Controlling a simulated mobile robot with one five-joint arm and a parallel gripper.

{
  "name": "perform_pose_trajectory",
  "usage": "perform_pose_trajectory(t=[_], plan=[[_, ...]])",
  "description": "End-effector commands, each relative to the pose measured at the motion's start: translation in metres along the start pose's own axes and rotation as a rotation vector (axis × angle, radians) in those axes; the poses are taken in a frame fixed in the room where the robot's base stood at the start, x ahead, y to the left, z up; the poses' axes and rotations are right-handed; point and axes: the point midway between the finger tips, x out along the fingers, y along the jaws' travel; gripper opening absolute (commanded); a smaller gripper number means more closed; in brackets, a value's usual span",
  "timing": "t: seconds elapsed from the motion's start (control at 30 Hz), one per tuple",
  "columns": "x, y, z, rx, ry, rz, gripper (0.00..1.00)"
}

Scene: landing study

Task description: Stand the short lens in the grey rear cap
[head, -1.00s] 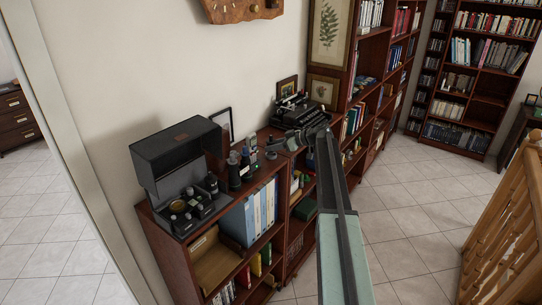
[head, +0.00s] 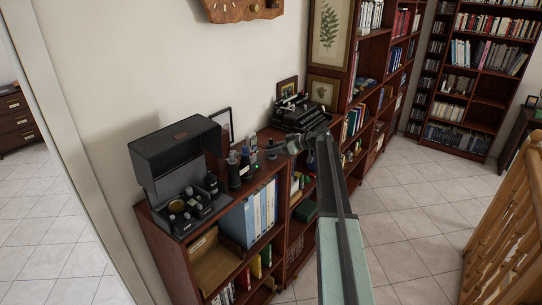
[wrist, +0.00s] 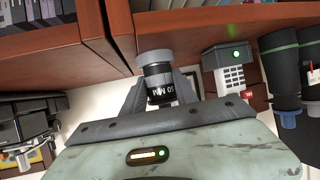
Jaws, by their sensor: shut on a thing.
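A short black lens (wrist: 160,84) marked 50 MM is between the fingers of my gripper (wrist: 162,94) in the wrist view, which shows the place upside down. A wider grey round piece, apparently the grey rear cap (wrist: 155,57), is at the lens's lower end, against the cabinet top. I cannot tell whether the lens is seated in it or just above it. In the head view my gripper (head: 274,146) is low over the cabinet top, and the lens and cap are too small to separate there.
Dark upright cylinders (head: 233,170) and a keypad device with a green light (wrist: 230,70) stand close by. An open black case (head: 178,165) with lenses is at the cabinet's near end. A typewriter (head: 302,114) and a leaning frame (head: 223,129) stand behind.

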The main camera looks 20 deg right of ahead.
Motion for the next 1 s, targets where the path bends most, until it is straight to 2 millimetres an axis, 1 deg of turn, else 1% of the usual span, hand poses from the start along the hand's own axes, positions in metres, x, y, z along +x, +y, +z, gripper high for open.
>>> perform_pose_trajectory(t=[0.47,0.5,0.57,0.6,0.87,1.0], plan=[[0.0013,-0.0001,0.0026,0.000,0.000,0.000,0.00],[0.0012,-0.0001,0.0024,0.000,0.000,0.000,0.40],[0.0012,-0.0001,0.0023,0.000,0.000,0.000,0.57],[0.0012,-0.0001,0.0023,0.000,0.000,0.000,0.60],[0.0010,0.0000,0.0025,0.000,0.000,0.000,0.60],[-0.0061,0.0000,0.0012,0.000,0.000,0.001,0.60]])
